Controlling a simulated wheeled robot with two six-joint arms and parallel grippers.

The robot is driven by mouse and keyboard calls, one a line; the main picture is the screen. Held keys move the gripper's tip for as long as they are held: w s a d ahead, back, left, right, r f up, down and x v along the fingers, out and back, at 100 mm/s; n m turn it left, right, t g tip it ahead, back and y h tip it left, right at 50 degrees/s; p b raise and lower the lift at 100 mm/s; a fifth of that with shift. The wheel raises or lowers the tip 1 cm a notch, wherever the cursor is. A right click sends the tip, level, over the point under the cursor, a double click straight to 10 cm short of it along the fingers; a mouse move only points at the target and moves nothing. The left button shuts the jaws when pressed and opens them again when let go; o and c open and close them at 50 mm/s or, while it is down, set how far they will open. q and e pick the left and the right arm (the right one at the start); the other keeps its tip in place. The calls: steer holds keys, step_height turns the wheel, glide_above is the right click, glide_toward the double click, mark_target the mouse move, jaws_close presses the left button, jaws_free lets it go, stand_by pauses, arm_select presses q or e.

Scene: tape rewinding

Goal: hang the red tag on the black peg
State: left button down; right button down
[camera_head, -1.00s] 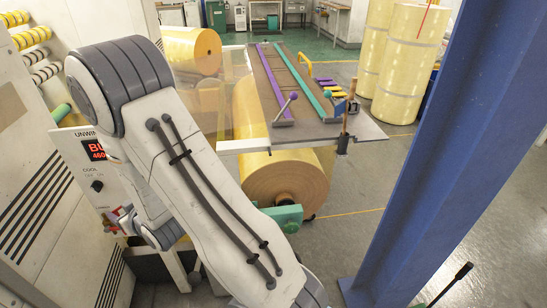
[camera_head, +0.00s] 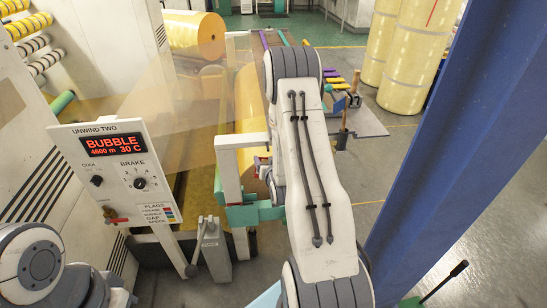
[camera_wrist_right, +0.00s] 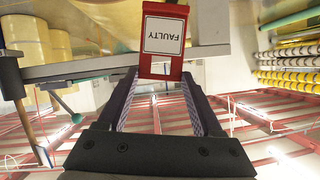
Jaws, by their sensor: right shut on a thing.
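My right gripper (camera_wrist_right: 162,82) is shut on the red tag (camera_wrist_right: 163,68) in the right wrist view. The tag has a white label reading FAULTY, upside down in that view, and hangs beyond the fingertips. In the head view a small red patch of the tag (camera_head: 263,158) shows beside my right arm, which hides most of the gripper. A black knob-like peg (camera_head: 96,181) sticks out of the white panel under the word COOL, left of the gripper; I cannot tell if it is the task's peg. My left arm shows at the lower left, its gripper out of view.
The white panel (camera_head: 110,142) has a BUBBLE display (camera_head: 113,145), a brake dial (camera_head: 139,183) and a red handle (camera_head: 117,220). A grey lever (camera_head: 205,235) stands to its right. A blue column (camera_head: 470,130) fills the right side. Yellow rolls (camera_head: 190,38) stand behind.

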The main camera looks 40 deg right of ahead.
steer(key=d, duration=0.2)
glide_toward(267, 143)
steer(key=shift+x, duration=2.2)
steer(key=shift+w+r, duration=0.1)
steer(key=shift+w, duration=0.2)
steer(key=shift+w+d+f+b, duration=0.25)
steer(key=shift+w+f+b, duration=0.25)
steer(key=shift+b, duration=0.1)
jaws_free()
